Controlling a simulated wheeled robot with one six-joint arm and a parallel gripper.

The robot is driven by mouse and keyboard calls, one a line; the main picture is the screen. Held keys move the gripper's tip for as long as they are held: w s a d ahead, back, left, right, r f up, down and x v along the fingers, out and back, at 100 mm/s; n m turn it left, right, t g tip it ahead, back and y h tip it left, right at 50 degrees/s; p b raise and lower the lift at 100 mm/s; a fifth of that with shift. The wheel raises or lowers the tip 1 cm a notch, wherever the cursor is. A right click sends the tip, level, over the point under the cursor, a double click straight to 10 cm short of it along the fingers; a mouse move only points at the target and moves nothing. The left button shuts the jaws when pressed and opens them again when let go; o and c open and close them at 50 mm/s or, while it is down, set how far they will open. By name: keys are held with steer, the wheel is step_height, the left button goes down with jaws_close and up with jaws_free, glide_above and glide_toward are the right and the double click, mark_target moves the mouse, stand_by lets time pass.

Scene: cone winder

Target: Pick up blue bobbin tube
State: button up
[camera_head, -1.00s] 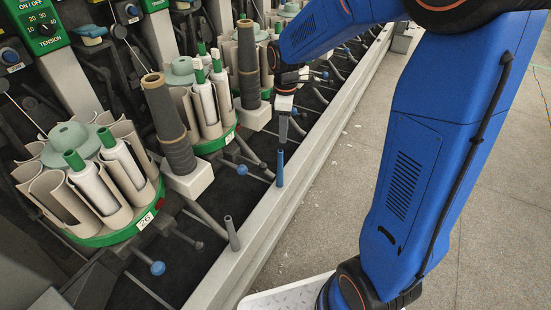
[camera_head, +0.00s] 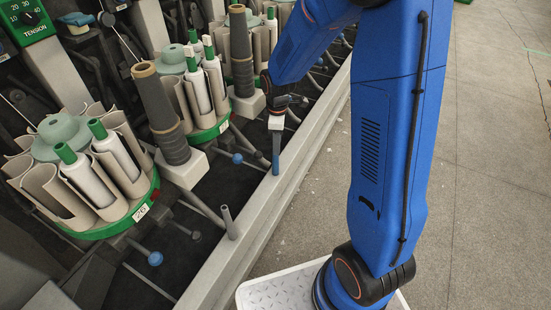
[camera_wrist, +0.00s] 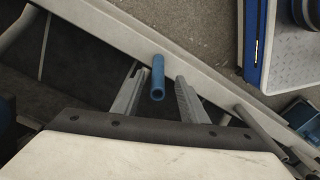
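The blue bobbin tube (camera_head: 276,163) stands upright on the pale ledge along the front of the winder. My gripper (camera_head: 276,143) is pointed down right at its upper end. In the wrist view, the blue bobbin tube (camera_wrist: 157,80) shows between the two grey fingers of my gripper (camera_wrist: 160,84). The fingers are apart, with a visible gap on each side of the tube. The gripper is open and holds nothing. The tube's upper end is partly hidden by the gripper in the head view.
A grey tube (camera_head: 230,222) stands on the same ledge, nearer. Left of the ledge are green-based carousels (camera_head: 108,222) with yarn bobbins, a tall dark cone (camera_head: 162,112) and rods with blue knobs (camera_head: 155,258). Open concrete floor (camera_head: 490,200) lies to the right.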

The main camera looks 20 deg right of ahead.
mark_target(276, 157)
steer(key=shift+w+a+f, duration=0.15)
steer(key=shift+f, duration=1.15)
steer(key=shift+w+a+f, duration=0.1)
steer(key=shift+f, duration=1.2)
jaws_close()
